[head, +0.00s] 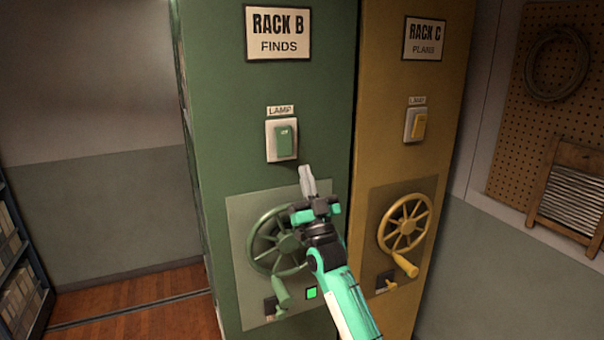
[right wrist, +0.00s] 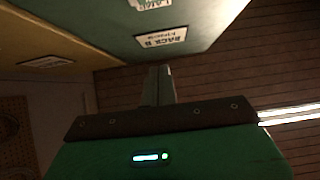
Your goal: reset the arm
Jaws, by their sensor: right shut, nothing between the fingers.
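My right gripper (head: 307,180) is in front of the green Rack B (head: 226,130), its fingers pointing up just below the lamp switch (head: 286,142). The fingers are together and hold nothing. In the right wrist view the shut fingers (right wrist: 159,86) point toward the ceiling, with the Rack B sign (right wrist: 160,37) beyond them. My right arm comes up from the bottom and covers part of the green handwheel (head: 262,240). I cannot tell whether the gripper touches the rack. My left gripper is not in view.
Yellow Rack C (head: 400,165) stands close on the right, with its own lamp switch (head: 415,125) and handwheel (head: 405,223). A shelf (head: 18,270) stands at the far left. The wooden floor (head: 140,305) left of Rack B is clear. A pegboard (head: 510,130) hangs at right.

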